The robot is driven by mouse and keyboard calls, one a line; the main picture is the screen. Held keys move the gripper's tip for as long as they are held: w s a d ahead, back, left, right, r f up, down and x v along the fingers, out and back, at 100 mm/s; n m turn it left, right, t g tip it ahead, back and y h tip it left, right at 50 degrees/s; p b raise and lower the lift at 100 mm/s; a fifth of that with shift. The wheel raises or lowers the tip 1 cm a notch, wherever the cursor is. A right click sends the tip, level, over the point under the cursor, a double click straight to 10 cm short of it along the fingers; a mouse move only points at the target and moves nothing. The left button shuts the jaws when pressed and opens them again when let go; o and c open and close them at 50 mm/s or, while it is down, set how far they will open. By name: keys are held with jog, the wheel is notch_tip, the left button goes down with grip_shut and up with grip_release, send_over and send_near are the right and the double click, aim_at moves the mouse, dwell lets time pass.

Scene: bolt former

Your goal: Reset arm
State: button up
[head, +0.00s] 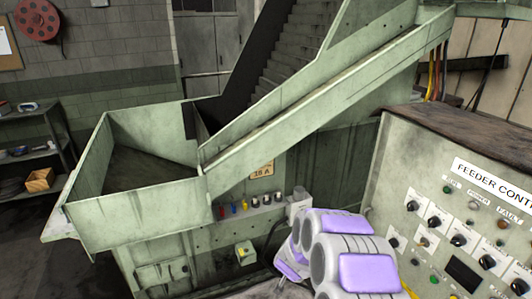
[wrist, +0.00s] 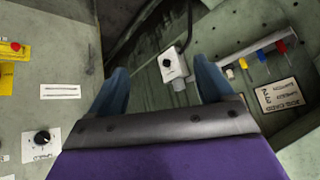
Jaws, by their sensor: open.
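My gripper (wrist: 160,66) shows in the wrist view as two blue-grey fingers set wide apart, with nothing between them. My purple and white arm (head: 350,266) is folded at the bottom of the head view; the fingers cannot be made out there.
The feeder control panel (head: 455,220) stands close on the right of my arm. A row of small coloured handles (head: 246,206) is on the machine, below a placard (head: 262,172). A yellow box (head: 245,252) sits lower. Shelves (head: 30,155) stand at the far left.

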jog(key=s+a+r+n+g+y, duration=0.2)
jog(key=s+a+r, duration=0.1)
jog(key=s+r, duration=0.5)
jog(key=s+a+r+n+g+y, duration=0.1)
jog(key=s+a+r+y, duration=0.15)
jog(key=s+r, duration=0.5)
jog(key=s+d+r+g, duration=0.1)
jog(key=s+r, duration=0.1)
jog(key=s, duration=0.4)
jog(key=s+d+r+n+g, duration=0.1)
jog(key=s+d+r+g, duration=0.1)
jog(key=s, duration=0.5)
jog(key=shift+r+h, duration=0.45)
jog(key=shift+r, duration=0.25)
jog(key=s+d+r+g+h, duration=0.1)
jog(key=s+d, duration=0.1)
jog(key=s, duration=0.4)
jog(key=s+d+r+g+h, duration=0.1)
jog(key=s+d, duration=0.2)
jog(key=s, duration=0.3)
jog(key=s+d+r+g, duration=0.1)
jog(key=s+d, duration=0.2)
jog(key=s, duration=0.3)
jog(key=shift+s+d+r+h, duration=0.1)
jog(key=shift+s+h, duration=0.3)
jog(key=shift+c, duration=0.2)
